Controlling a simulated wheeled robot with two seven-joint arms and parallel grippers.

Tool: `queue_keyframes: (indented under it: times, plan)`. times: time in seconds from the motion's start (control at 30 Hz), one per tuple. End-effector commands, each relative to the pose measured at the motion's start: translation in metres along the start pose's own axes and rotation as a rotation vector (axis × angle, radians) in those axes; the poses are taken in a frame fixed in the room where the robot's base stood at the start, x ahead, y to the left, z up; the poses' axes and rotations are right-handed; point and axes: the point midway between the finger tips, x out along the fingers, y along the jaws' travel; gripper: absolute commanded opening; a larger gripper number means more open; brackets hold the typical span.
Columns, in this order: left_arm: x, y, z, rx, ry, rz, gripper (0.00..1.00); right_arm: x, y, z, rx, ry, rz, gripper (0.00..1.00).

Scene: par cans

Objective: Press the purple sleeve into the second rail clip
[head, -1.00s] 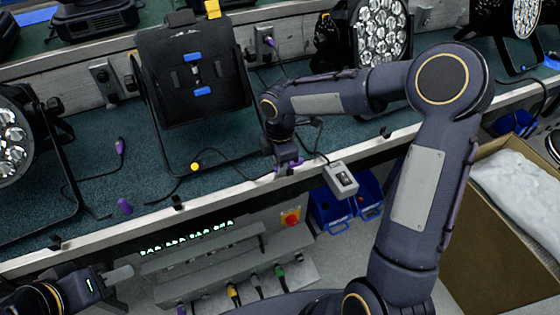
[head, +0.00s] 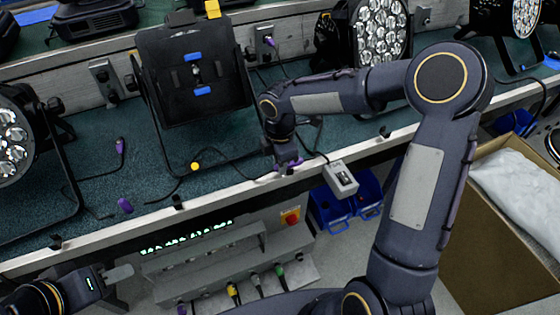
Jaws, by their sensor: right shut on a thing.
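My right gripper (head: 287,162) points down at the front rail of the bench and is shut on a purple sleeve (head: 277,168), of which only small bits show beside the fingers. The sleeve is at the rail's edge; a clip beneath it is mostly hidden, so I cannot tell how deep it sits. Small black rail clips show along the edge: one at the left (head: 55,242), one left of the gripper (head: 178,202) and one to the right (head: 385,132). My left gripper (head: 120,273) is low at the left, away from the rail; its fingers are unclear.
A black par can (head: 195,70) stands behind my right gripper, with others to the left and right. Another purple sleeve (head: 125,206) lies near the rail. A grey switch box (head: 341,180) and blue bins (head: 330,210) hang below the edge. An open carton (head: 500,250) is at right.

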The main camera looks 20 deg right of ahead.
Motion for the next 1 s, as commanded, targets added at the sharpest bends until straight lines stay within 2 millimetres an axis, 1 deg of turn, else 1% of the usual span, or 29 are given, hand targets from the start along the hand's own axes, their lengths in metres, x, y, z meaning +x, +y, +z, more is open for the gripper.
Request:
queue_keyframes:
  times: [0.53,1.0]
  plan:
    - [-0.0016,0.0007,-0.0008,0.0,0.0,0.0,0.36,0.0006,0.0,-0.0001,0.0,0.0,0.0,0.0]
    - [0.0023,-0.0011,0.0012,0.0,0.0,0.0,0.36,0.0076,0.0,-0.0001,0.0,0.0,0.0,0.0]
